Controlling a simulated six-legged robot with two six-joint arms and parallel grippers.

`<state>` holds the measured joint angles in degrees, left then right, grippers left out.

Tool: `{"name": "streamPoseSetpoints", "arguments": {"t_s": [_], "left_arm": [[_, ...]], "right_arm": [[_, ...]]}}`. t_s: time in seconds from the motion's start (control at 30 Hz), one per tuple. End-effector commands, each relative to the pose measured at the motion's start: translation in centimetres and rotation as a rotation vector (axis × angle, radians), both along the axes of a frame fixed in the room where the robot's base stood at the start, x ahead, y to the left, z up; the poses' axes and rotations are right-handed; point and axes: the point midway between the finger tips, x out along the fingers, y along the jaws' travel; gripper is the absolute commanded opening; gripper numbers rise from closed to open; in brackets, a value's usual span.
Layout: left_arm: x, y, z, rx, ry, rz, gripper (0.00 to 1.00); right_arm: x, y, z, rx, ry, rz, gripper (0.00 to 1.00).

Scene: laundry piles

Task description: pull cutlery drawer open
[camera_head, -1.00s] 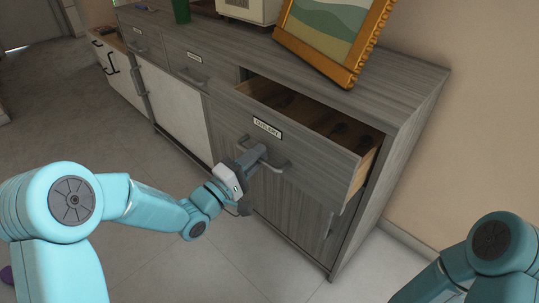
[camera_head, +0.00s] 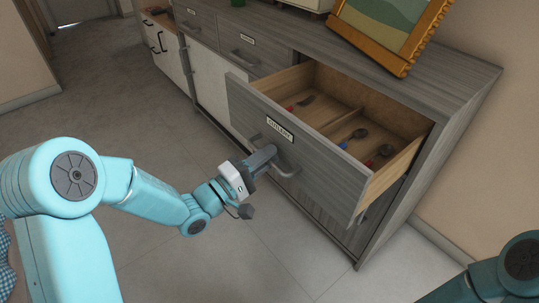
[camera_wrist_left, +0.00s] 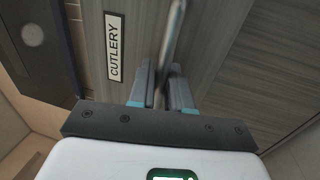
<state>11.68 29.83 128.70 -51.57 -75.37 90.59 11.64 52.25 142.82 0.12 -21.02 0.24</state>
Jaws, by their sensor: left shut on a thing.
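The cutlery drawer (camera_head: 300,145) stands well out of the grey wooden cabinet in the head view. Its front carries a white label (camera_head: 280,129) reading CUTLERY, and several spoon-like pieces lie in its divided inside. My left gripper (camera_head: 268,158) is shut on the bar handle (camera_head: 287,170) below the label. In the left wrist view the handle bar (camera_wrist_left: 172,45) runs between the two fingers (camera_wrist_left: 163,88), beside the CUTLERY label (camera_wrist_left: 113,47). My right arm (camera_head: 510,268) shows at the lower right; its gripper is out of the picture.
A gold-framed picture (camera_head: 388,30) leans on the cabinet top (camera_head: 455,70). Closed drawers (camera_head: 245,55) and a white door (camera_head: 213,85) are to the left. The tiled floor (camera_head: 255,255) in front is clear. A wall is at the right.

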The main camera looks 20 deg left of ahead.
Motion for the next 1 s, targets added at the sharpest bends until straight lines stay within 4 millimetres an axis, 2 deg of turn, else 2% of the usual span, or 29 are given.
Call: {"name": "streamPoseSetpoints", "arguments": {"t_s": [0.43, 0.47, 0.5, 1.0], "left_arm": [[-0.29, 0.17, 0.03, 0.0, -0.001, 0.004, 0.0], [-0.29, 0.18, 0.02, 0.0, -0.001, 0.004, 0.25], [-0.32, 0.2, 0.03, 0.0, -0.001, 0.004, 0.33], [-0.92, 0.81, -0.12, 0.001, 0.002, 0.006, 0.33]], "right_arm": [[-0.01, 0.0, 0.0, 0.0, 0.0, 0.0, 0.0], [-0.01, 0.0, 0.0, 0.0, 0.0, 0.0, 0.0], [-0.01, 0.0, 0.0, 0.0, 0.0, 0.0, 0.0], [-0.1, 0.01, 0.23, 0.001, 0.003, 0.0, 0.0]]}}
